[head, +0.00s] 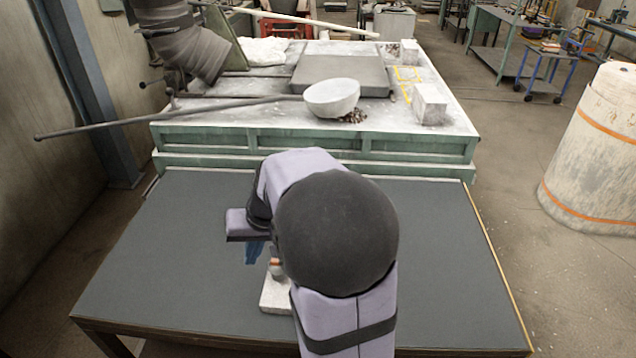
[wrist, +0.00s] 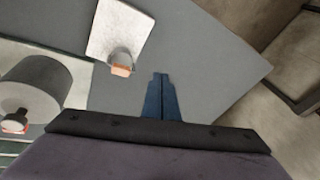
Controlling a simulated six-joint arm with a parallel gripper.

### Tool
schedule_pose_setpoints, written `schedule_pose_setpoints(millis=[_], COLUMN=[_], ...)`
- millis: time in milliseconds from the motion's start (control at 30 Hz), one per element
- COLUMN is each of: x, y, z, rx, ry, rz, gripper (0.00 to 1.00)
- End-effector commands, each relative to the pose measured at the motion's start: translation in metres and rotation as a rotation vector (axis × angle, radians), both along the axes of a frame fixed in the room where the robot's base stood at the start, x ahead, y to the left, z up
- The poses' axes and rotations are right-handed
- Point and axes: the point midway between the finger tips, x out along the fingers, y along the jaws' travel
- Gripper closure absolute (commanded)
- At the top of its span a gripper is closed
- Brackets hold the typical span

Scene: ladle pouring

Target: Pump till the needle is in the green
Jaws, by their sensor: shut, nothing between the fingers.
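In the wrist view a pale square plate (wrist: 112,25) lies on the dark table, with a short pale post and an orange-red end (wrist: 121,70) at its edge. The plate also shows in the head view (head: 275,297), partly covered by my arm. A grey cylinder (wrist: 35,78) stands on a light base at the left of the wrist view, with a small round orange-red and white part (wrist: 14,123) on it. My gripper (wrist: 160,76) is shut and empty, apart from both; its blue fingers also show in the head view (head: 254,260). No needle or green zone is readable.
The dark table top (head: 170,260) is otherwise clear at left and right. Behind it stands a green bench (head: 190,140) with a pale bowl (head: 332,97), a long rod (head: 150,116) and a white block (head: 430,103). My arm hides the middle of the table.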

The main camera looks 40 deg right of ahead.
Motion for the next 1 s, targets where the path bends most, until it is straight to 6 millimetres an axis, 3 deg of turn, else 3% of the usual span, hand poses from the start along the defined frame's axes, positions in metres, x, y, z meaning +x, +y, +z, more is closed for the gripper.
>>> schedule_pose_setpoints(millis=[100, 300, 600, 800, 1000], x=[0.029, 0.062, 0.079, 0.079, 0.078], y=[-0.044, -0.118, -0.218, -0.256, -0.269], z=[0.024, 0.060, 0.108, 0.125, 0.131], rx=[0.024, 0.043, 0.041, 0.033, 0.029], ry=[-0.078, -0.209, -0.374, -0.436, -0.458], rz=[-0.103, -0.248, -0.411, -0.466, -0.485], gripper=[1.00, 1.00, 1.00, 1.00, 1.00])
